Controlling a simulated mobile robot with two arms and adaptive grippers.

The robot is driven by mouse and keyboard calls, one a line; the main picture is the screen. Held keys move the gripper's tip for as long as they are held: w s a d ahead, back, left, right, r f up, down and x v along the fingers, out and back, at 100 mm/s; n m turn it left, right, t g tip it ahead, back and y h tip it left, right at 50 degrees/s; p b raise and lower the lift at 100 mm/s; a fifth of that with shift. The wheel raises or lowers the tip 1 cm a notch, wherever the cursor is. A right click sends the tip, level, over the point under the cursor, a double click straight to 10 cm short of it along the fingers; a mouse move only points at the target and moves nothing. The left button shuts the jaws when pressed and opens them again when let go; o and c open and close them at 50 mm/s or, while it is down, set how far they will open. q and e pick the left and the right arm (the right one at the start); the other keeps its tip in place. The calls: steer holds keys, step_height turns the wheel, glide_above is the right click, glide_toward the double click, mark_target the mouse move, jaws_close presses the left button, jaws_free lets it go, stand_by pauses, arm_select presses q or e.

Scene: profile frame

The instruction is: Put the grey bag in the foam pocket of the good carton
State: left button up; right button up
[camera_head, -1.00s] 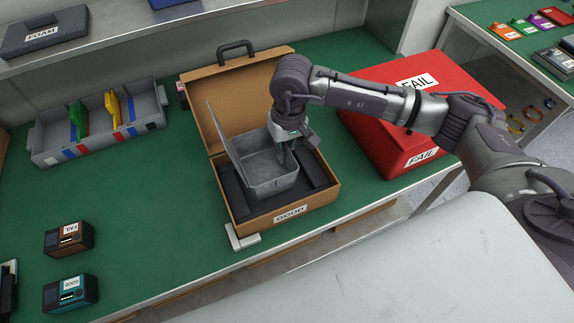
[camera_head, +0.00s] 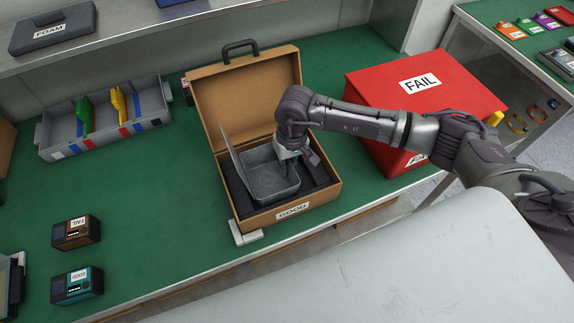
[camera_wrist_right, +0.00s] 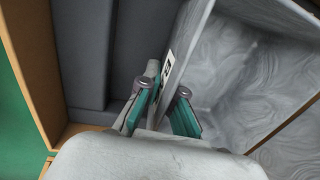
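The grey bag (camera_head: 268,180), an open box-like shape with a raised flap on its left, is inside the good carton (camera_head: 262,221). Dark foam (camera_head: 318,172) shows on both sides of it; its underside is hidden. The carton is brown, with its lid open at the back and a GOOD label in front. My right gripper (camera_head: 287,165) is at the bag's right side. In the right wrist view, its teal fingers (camera_wrist_right: 165,113) are shut on the bag's wall (camera_wrist_right: 182,55), one finger on each side. Foam (camera_wrist_right: 85,50) lies left of them. My left gripper is out of view.
A red FAIL box (camera_head: 425,95) stands right of the carton, under my right arm. A grey divided bin (camera_head: 105,140) is at the back left. Two small devices, FAIL (camera_head: 76,233) and GOOD (camera_head: 77,286), stand at the front left. Green table between them is clear.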

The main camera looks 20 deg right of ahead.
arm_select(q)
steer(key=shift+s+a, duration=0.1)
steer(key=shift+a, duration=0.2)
arm_select(e)
steer(key=o, duration=0.4)
steer(key=shift+r, duration=0.1)
steer(key=shift+r+p, duration=0.2)
steer(key=shift+p, duration=0.15)
steer(key=shift+r, duration=0.3)
arm_select(q)
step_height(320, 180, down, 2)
steer(key=b, duration=0.2)
steer(key=shift+b, duration=0.35)
arm_select(e)
step_height(320, 180, up, 11)
steer(key=d, duration=0.1)
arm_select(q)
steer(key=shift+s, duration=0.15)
arm_select(e)
steer(key=shift+s, duration=0.1)
